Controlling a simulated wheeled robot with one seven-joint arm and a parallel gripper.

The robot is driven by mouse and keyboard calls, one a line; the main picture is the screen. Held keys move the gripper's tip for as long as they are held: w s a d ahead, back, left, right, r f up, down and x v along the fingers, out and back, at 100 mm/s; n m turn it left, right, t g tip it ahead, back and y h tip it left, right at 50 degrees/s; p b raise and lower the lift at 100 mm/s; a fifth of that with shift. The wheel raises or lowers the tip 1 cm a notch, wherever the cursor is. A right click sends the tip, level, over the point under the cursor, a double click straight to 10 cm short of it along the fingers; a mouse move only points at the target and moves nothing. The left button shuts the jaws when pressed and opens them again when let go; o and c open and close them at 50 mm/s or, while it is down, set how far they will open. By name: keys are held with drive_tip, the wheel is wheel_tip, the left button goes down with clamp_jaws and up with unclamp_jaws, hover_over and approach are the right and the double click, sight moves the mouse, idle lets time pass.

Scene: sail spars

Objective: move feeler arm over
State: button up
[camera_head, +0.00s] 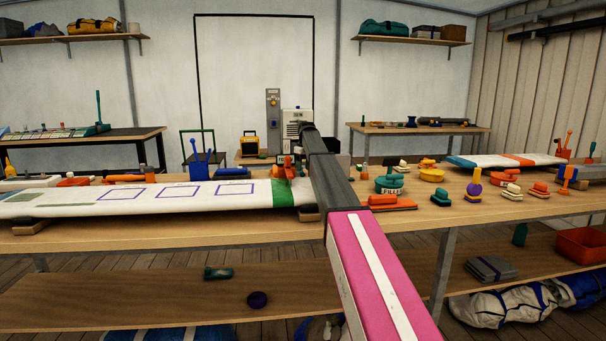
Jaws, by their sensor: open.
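My arm, pink then dark grey, reaches forward over the bench to a dark wrist. My gripper (288,157) is small and dark in the head view, just left of the wrist, and partly hard to make out. It is open, over a small orange piece (281,170) at the green-banded end of a long white spar (180,198). I cannot tell whether the gripper touches the orange piece. No part is clearly recognisable as the feeler arm; the orange piece may belong to it. My forearm hides part of the bench right of the spar's end.
To the right stand a green filler tin (389,184), several small orange and cream tools, and another white spar (500,160). A blue holder (205,165) stands behind the near spar.

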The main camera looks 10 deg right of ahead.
drive_tip(key=shift+s+a+f, duration=0.1)
drive_tip(key=shift+f, duration=1.3)
drive_tip(key=shift+c, duration=0.2)
clamp_jaws()
